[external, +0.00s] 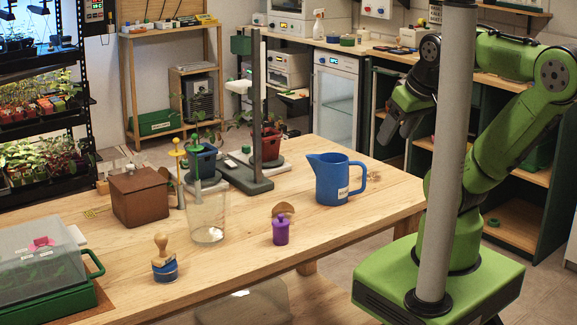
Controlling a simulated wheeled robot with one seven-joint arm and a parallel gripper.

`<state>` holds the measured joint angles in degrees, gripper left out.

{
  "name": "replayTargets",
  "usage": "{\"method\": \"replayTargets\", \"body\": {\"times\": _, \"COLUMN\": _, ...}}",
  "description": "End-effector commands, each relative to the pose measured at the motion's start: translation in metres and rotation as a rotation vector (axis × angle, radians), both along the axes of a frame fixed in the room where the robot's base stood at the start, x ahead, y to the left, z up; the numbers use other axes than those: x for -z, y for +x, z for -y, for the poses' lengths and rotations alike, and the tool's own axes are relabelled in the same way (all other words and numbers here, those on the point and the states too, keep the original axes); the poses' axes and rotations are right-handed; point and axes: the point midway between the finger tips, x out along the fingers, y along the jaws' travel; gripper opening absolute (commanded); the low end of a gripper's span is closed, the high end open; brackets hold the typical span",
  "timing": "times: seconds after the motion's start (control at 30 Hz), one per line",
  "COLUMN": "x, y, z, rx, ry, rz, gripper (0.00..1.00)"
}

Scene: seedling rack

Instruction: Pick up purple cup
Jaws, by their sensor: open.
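A small purple cup (280,232) stands upright near the front edge of the wooden table. It has a small purple knob-like top. A brown rounded piece (284,208) shows right behind it; I cannot tell if they touch. My gripper (388,130) is raised to the right, above and well apart from the cup, by the table's right end. It is open, with nothing seen in it. The grey pole in front hides part of my arm.
On the table (330,228), a blue jug (332,180) stands right of the cup and a clear beaker (207,218) left of it. A wooden-handled stamp (163,262), a brown box (139,198) and a dark stand (257,120) are farther off. Bare wood lies right of the cup.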

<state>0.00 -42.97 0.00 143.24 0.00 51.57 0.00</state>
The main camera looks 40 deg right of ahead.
Motion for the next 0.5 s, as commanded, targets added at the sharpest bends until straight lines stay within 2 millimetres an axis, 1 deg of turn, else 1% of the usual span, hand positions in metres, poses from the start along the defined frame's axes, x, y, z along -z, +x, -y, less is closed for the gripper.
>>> {"method": "replayTargets", "body": {"times": 0.1, "x": 0.0000, "y": 0.0000, "z": 0.0000, "rx": 0.000, "ry": 0.000, "rz": 0.000, "gripper": 0.61}}
{"method": "replayTargets", "body": {"times": 0.13, "x": 0.0000, "y": 0.0000, "z": 0.0000, "rx": 0.000, "ry": 0.000, "rz": 0.000, "gripper": 0.62}}
{"method": "replayTargets", "body": {"times": 0.17, "x": 0.0000, "y": 0.0000, "z": 0.0000, "rx": 0.000, "ry": 0.000, "rz": 0.000, "gripper": 0.67}}
{"method": "replayTargets", "body": {"times": 0.2, "x": 0.0000, "y": 0.0000, "z": 0.0000, "rx": 0.000, "ry": 0.000, "rz": 0.000, "gripper": 0.69}}
{"method": "replayTargets", "body": {"times": 0.43, "x": 0.0002, "y": 0.0005, "z": -0.0002, "rx": 0.002, "ry": 0.001, "rz": -0.002, "gripper": 0.69}}
{"method": "replayTargets", "body": {"times": 0.5, "x": 0.0029, "y": 0.0067, "z": -0.0019, "rx": 0.024, "ry": 0.019, "rz": -0.023, "gripper": 0.69}}
